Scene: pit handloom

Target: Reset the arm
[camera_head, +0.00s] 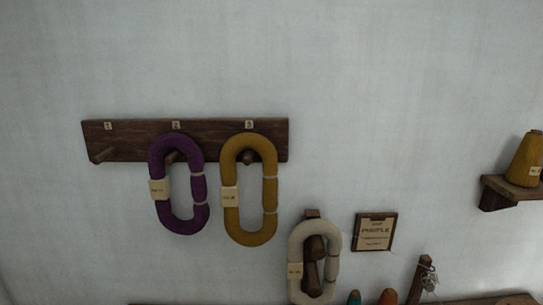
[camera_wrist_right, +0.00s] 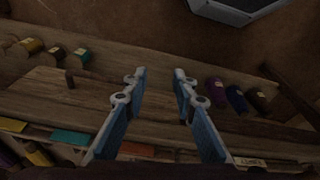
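My right gripper (camera_wrist_right: 160,78) shows in the right wrist view with its two blue-padded fingers spread apart. Nothing is between its fingertips. It is above a wooden surface (camera_wrist_right: 120,88). Neither gripper shows in the head view, and my left gripper is in no frame.
A wall rack (camera_head: 128,140) has pegs numbered 1 to 3. A purple skein (camera_head: 198,188) hangs at 2 and a mustard skein (camera_head: 270,190) at 3; peg 1 is bare. A cream skein (camera_head: 333,240) hangs lower. A yellow cone (camera_head: 525,160) stands on a right shelf (camera_head: 495,196).

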